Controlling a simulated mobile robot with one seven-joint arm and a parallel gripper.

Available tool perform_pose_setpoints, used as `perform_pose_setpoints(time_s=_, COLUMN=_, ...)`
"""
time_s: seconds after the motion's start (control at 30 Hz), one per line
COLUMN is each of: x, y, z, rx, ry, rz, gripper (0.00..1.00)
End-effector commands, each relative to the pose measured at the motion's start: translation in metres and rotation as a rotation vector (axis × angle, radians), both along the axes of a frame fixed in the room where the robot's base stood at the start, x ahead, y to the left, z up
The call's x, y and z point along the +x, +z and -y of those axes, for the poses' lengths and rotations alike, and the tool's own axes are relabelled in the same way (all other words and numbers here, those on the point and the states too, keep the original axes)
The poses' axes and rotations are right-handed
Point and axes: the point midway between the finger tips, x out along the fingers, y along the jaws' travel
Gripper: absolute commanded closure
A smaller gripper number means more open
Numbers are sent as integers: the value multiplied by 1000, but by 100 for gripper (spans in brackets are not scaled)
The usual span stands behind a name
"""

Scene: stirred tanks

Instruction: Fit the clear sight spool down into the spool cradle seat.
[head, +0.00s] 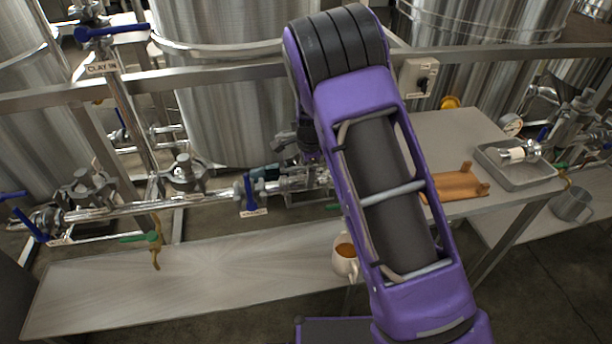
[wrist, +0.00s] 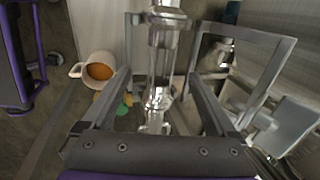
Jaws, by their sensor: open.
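The clear sight spool (wrist: 161,65), a glass tube with shiny metal ends, stands between the fingers of my gripper (wrist: 160,80) in the wrist view. My gripper is open, with a finger on each side of the spool and visible gaps. In the head view my purple arm reaches over the pipe line and hides most of the gripper and spool. A brown block with short upright pegs (head: 452,186), cradle-like, lies on the table right of my arm. Grey metal frames (wrist: 262,38) flank the spool in the wrist view. I cannot tell which part is the seat.
A cup of brown liquid (head: 343,262) stands near the bench edge; it also shows in the wrist view (wrist: 97,69). A metal tray (head: 548,173) holds a labelled metal piece (head: 521,152). Blue-handled valves and pipes (head: 130,207) run left. The front-left bench (head: 190,275) is clear.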

Motion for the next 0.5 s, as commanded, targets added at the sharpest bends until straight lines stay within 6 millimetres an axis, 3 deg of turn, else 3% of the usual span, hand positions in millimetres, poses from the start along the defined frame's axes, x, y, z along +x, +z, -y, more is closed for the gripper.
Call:
perform_pose_setpoints(time_s=0.03, x=-3, y=17, z=0, rx=2, ry=0, rz=3, gripper=8)
perform_pose_setpoints(time_s=0.2, x=-14, y=58, z=2, rx=1, ry=1, rz=4, gripper=8)
perform_pose_setpoints(time_s=0.5, x=-27, y=107, z=6, rx=0, ry=0, rz=2, gripper=8)
